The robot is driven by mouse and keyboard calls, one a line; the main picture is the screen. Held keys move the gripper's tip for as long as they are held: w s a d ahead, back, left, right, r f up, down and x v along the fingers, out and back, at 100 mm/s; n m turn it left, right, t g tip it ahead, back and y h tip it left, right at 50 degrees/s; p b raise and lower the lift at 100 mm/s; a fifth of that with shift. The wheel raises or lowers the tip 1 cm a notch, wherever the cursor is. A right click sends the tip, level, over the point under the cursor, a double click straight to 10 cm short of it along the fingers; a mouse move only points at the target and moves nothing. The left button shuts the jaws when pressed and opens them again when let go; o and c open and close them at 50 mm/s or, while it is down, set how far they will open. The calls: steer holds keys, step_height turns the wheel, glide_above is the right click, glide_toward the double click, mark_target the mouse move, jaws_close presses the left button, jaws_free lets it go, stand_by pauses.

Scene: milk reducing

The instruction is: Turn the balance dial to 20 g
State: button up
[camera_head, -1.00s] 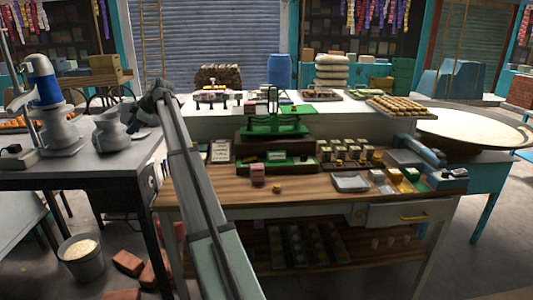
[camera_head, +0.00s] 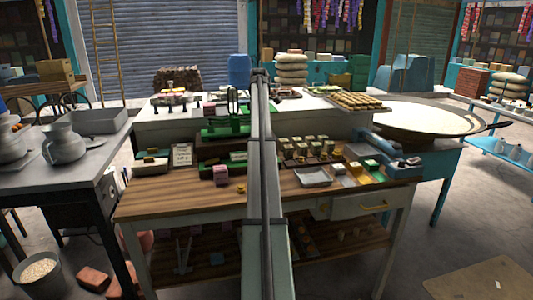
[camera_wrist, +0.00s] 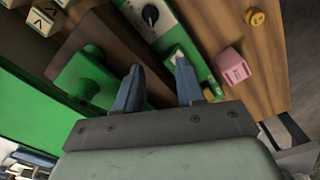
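The dial (camera_wrist: 150,15) is a black round knob with a pale pointer mark, set on a white and green panel at the top of the wrist view. Its scale is too small to read. My gripper (camera_wrist: 158,78) is open and empty, its two blue-grey fingers apart. In the wrist view the dial appears beyond the fingertips, not between them. The green balance (camera_head: 218,130) stands on the bench in the head view, partly hidden behind my arm. My gripper cannot be made out in the head view.
A pink block (camera_wrist: 231,66) and a small yellow piece (camera_wrist: 254,17) lie right of the dial. A green rounded part (camera_wrist: 85,80) is close to the left finger. Pale marked cubes (camera_wrist: 45,18) sit at upper left. A metal tray (camera_head: 312,177) is on the wooden bench (camera_head: 170,195).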

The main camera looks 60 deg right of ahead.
steer(key=s+f, duration=0.1)
steer(key=f, duration=0.3)
steer(key=s+d+f, duration=0.1)
steer(key=f, duration=0.4)
steer(key=d+f, duration=0.1)
steer(key=f, duration=0.3)
steer(key=shift+s+d+f, duration=0.1)
steer(key=shift+s+f, duration=0.15)
steer(key=shift+s, duration=0.15)
jaws_close()
